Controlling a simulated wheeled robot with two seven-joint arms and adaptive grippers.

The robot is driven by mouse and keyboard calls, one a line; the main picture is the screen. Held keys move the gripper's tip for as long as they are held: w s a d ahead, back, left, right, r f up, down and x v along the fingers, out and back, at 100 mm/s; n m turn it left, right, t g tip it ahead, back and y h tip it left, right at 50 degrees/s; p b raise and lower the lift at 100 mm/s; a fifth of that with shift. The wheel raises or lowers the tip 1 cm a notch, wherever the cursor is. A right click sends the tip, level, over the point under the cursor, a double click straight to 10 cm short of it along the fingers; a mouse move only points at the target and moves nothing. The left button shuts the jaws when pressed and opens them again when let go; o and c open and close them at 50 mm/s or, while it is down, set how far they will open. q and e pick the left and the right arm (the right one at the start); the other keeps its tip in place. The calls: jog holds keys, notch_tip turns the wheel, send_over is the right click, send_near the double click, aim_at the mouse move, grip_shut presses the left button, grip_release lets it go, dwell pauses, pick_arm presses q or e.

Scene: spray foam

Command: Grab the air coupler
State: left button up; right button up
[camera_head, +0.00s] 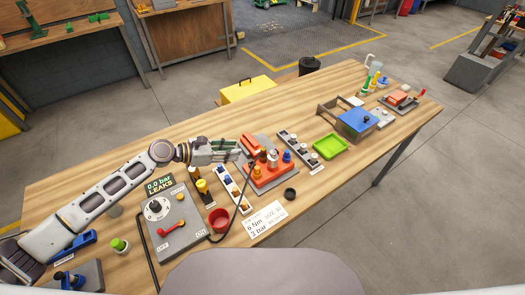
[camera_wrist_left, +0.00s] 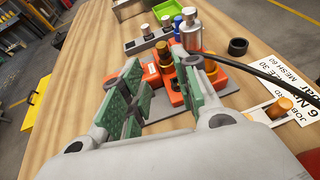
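The air coupler looks to be the brass fitting (camera_wrist_left: 192,63) at the end of a black hose (camera_wrist_left: 260,75), on the orange block (camera_head: 270,175). In the left wrist view it shows at the right finger, partly hidden by it. My left gripper (camera_head: 238,148) is open, its green-padded fingers pointing at the block's near end. In the left wrist view the gap between the fingers (camera_wrist_left: 158,72) holds no gripped thing; the orange block and a gold fitting (camera_wrist_left: 165,55) show beyond it. Contact with the coupler cannot be told. My right gripper is not in view.
A grey control panel (camera_head: 180,240) reads 0.0 bar, LEAKS. A red cup (camera_head: 219,220), a black ring (camera_head: 290,194) and a printed card (camera_head: 262,219) lie close by. A green tray (camera_head: 331,147) and a blue-topped box (camera_head: 354,119) stand farther right. Bare wood lies behind the gripper.

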pick_arm(q)
send_near(263, 154)
jog(key=w+d, duration=0.2)
jog(key=shift+w+d+r+p, duration=0.2)
jog(key=shift+d+p, duration=0.15)
jog(key=shift+p, duration=0.05)
jog(key=shift+x, duration=0.85)
jog(key=shift+d, duration=0.1)
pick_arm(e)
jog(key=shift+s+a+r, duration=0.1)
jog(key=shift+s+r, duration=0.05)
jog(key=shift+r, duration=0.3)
pick_arm(q)
jog(key=shift+w, duration=0.1)
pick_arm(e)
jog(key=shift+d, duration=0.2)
